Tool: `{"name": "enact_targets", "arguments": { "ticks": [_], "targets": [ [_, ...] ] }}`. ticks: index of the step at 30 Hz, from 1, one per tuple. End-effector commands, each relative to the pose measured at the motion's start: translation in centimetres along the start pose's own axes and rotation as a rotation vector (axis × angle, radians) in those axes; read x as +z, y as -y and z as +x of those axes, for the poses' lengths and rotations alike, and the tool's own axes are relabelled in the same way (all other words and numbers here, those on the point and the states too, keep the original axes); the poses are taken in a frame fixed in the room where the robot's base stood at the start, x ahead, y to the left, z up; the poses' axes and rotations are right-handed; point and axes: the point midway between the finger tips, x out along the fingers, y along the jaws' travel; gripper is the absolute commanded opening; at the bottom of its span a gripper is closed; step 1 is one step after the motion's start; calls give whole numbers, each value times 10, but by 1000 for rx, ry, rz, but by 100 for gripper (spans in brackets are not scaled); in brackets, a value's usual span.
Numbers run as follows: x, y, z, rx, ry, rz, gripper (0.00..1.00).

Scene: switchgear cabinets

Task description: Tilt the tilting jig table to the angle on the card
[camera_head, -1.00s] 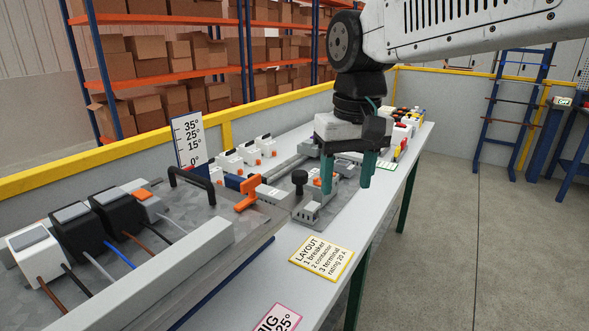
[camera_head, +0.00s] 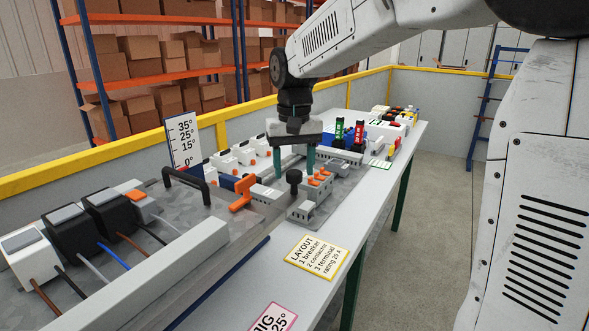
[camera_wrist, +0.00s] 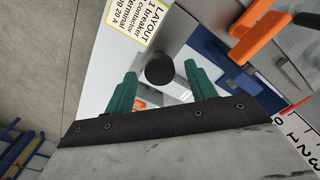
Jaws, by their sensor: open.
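The tilting jig table (camera_head: 185,232) is a grey plate at the left in the head view, with a black arched handle (camera_head: 189,181). It looks flat, and a red mark lies near 0° on the angle scale (camera_head: 184,140) behind it. The pink-edged card (camera_head: 272,318) reads 25°. An orange lever (camera_head: 242,194) stands at the table's right end. A black round knob (camera_head: 294,177) is right of it. My gripper (camera_head: 295,162) is open, pointing down close to the knob. In the wrist view, the knob (camera_wrist: 160,69) appears between the open fingers (camera_wrist: 160,82); contact is unclear.
A yellow-edged layout card (camera_head: 317,257) lies at the bench's front edge. White modules (camera_head: 222,162) line the bench behind the knob. Terminal blocks with orange tops (camera_head: 318,180) stand just right of it. Black and white devices with wires sit on the jig table.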

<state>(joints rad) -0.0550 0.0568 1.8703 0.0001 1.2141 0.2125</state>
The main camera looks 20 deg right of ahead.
Motion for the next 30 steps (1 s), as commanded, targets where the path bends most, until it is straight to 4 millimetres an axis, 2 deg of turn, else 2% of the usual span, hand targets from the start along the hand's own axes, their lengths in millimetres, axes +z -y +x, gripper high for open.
{"name": "enact_targets", "arguments": {
  "ticks": [4, 11, 12, 18, 23, 30],
  "targets": [
    [0, 0, 10, 0, 1, 0, 56],
    [0, 0, 11, 0, 0, 0, 56],
    [0, 0, 11, 0, 0, -1, 53],
    [0, 0, 10, 0, 0, -1, 0],
    [2, -1, 14, -16, -12, 0, 0],
    [11, -9, 46, -149, -142, 4, 0]
  ]
}}
